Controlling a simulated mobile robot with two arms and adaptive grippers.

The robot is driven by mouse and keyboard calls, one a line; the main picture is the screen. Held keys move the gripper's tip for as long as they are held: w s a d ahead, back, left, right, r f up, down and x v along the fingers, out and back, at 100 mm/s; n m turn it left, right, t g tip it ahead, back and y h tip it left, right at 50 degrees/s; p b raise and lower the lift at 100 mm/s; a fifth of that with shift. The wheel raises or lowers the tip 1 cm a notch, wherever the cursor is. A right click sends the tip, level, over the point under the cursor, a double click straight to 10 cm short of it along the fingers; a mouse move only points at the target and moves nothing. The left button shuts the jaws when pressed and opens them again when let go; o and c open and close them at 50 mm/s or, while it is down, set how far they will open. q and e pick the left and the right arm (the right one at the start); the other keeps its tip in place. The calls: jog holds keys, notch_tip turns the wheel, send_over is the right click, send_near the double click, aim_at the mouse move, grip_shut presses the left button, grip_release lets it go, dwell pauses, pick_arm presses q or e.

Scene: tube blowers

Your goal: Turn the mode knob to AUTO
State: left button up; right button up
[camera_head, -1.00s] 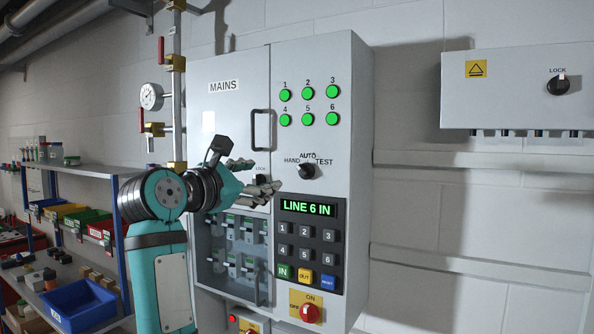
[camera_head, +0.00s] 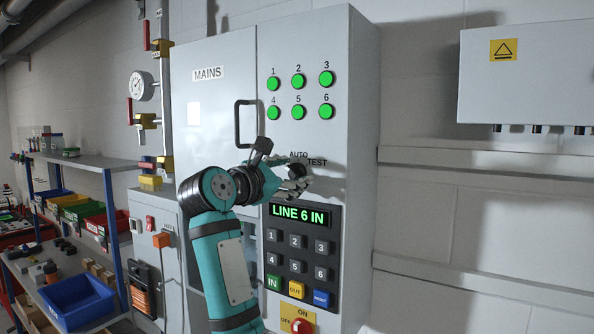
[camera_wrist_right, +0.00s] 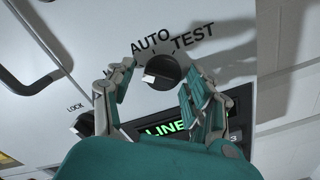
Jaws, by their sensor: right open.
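The black mode knob (camera_head: 299,170) is on the front of the grey panel (camera_head: 352,110), below the green lamps and above the keypad. In the right wrist view, the knob (camera_wrist_right: 161,70) sits under the printed words AUTO and TEST; the HAND label is mostly hidden behind a finger. The bar of the knob lies roughly sideways; which label it points at I cannot tell for sure. My right gripper (camera_head: 292,184) is open at the knob, and in the wrist view its fingers (camera_wrist_right: 158,88) stand on either side of it, apart from it. My left gripper is not in view.
Green numbered lamps (camera_head: 298,96) are above the knob. Below are a display (camera_head: 299,214) reading LINE 6 IN, a keypad (camera_head: 295,243) and a red rotary switch (camera_head: 301,327). A door handle (camera_head: 238,124) sticks out left of the knob.

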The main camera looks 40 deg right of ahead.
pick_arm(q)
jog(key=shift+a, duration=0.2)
pick_arm(e)
jog(key=shift+s+a+r, duration=0.1)
jog(key=shift+a, duration=0.1)
jog(key=shift+s+a+r, duration=0.1)
grip_shut()
jog(key=shift+m+b, duration=0.8)
jog(key=shift+b, duration=0.3)
jog(key=shift+s+m+b, duration=0.1)
jog(key=shift+m+b, duration=0.9)
jog(key=shift+m, duration=0.2)
jog(key=m+b, duration=0.1)
jog(key=m, duration=0.1)
jog(key=shift+m, duration=0.3)
pick_arm(q)
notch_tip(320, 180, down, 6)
jog(key=b, duration=0.1)
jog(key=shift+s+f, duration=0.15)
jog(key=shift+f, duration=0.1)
pick_arm(e)
jog(key=shift+s+r+m, duration=0.1)
jog(key=shift+r+m, duration=0.1)
jog(key=shift+m, duration=1.3)
